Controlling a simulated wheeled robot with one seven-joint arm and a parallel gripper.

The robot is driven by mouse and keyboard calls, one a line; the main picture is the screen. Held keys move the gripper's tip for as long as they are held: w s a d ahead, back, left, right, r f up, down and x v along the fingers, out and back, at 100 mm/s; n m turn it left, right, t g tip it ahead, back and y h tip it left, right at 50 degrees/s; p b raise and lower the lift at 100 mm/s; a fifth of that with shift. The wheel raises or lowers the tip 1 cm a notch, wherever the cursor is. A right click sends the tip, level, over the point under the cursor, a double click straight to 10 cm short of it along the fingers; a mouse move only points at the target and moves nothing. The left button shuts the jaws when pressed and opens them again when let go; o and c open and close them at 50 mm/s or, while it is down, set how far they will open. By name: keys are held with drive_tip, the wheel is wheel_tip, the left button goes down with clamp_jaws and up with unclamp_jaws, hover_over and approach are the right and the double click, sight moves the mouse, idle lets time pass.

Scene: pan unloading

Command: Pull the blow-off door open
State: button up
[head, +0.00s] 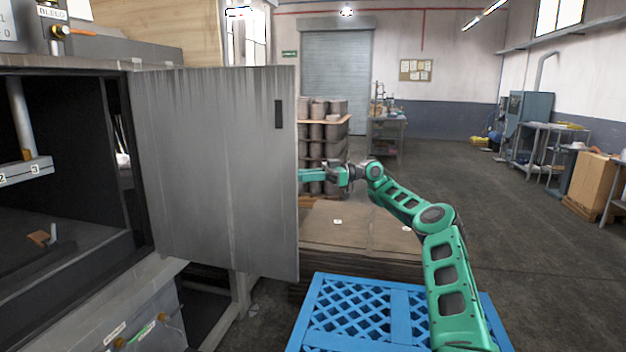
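The grey metal blow-off door (215,170) stands swung out from the dark cabinet (60,215) at left, leaving a wide opening. A dark slot (278,114) shows near the door's upper right. My gripper (308,175) is at the door's right edge, about mid-height. Its front end stops at that edge in the picture and seems hidden behind the door. I cannot tell whether it touches the door or whether its fingers are open or shut.
A blue pallet (352,318) lies in front, below my arm. Behind it is a low stack of brown sheets (335,228). A rack of stacked brown pots (322,125) stands beyond the gripper. The concrete floor (520,220) at right is clear.

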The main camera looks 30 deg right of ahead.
drive_tip(key=v, duration=0.6)
drive_tip(key=shift+d, duration=0.4)
idle(0.3)
